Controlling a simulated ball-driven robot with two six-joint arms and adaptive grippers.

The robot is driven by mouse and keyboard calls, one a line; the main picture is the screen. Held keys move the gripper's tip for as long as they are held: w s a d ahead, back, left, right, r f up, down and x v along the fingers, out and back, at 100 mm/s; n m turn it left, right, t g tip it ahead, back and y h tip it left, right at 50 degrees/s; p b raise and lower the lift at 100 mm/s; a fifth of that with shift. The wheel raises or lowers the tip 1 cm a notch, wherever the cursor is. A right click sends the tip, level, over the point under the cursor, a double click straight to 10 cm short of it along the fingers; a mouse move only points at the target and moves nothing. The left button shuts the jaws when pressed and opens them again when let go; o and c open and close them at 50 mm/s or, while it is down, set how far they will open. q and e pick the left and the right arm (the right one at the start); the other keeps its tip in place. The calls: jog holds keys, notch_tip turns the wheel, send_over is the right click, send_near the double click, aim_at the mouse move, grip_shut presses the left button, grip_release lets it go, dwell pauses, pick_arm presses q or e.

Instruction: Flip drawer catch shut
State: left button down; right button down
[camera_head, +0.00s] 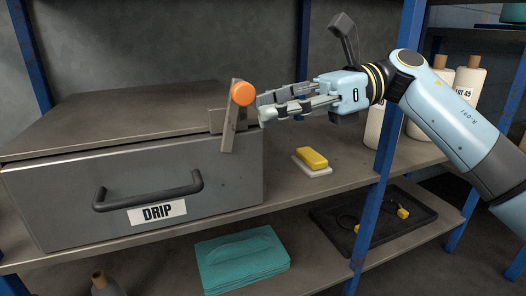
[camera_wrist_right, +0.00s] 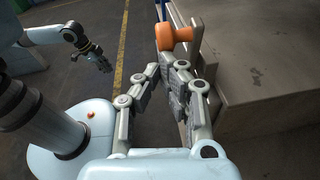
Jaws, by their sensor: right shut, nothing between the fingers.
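The grey DRIP drawer (camera_head: 75,192) sits in its cabinet on the shelf, with a dark gap along its top edge. Its catch (camera_head: 229,130) is a grey metal lever with an orange knob (camera_head: 242,94), at the front right corner. The lever stands near upright, slightly tilted, with the knob at the top. My right gripper (camera_head: 262,108) is shut and empty, its fingertips just right of the knob and lever. In the right wrist view the orange knob (camera_wrist_right: 174,37) is just beyond the fingertips; contact is unclear. My left gripper (camera_wrist_right: 100,60) is small there, away from the cabinet.
A yellow block (camera_head: 312,158) on a white pad lies right of the drawer. Bottles (camera_head: 468,82) stand behind a blue post (camera_head: 388,130). A teal folded cloth (camera_head: 242,258) and a black tray (camera_head: 330,222) lie on the lower shelf.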

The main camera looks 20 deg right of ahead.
pick_arm(q)
jog(key=shift+a, duration=0.15)
pick_arm(e)
jog(key=shift+a+r+h, duration=0.2)
jog(key=shift+r+h, duration=0.1)
jog(key=shift+a+r, duration=0.1)
jog(key=shift+r, duration=0.05)
pick_arm(q)
jog(key=shift+f, duration=0.1)
dwell(0.3)
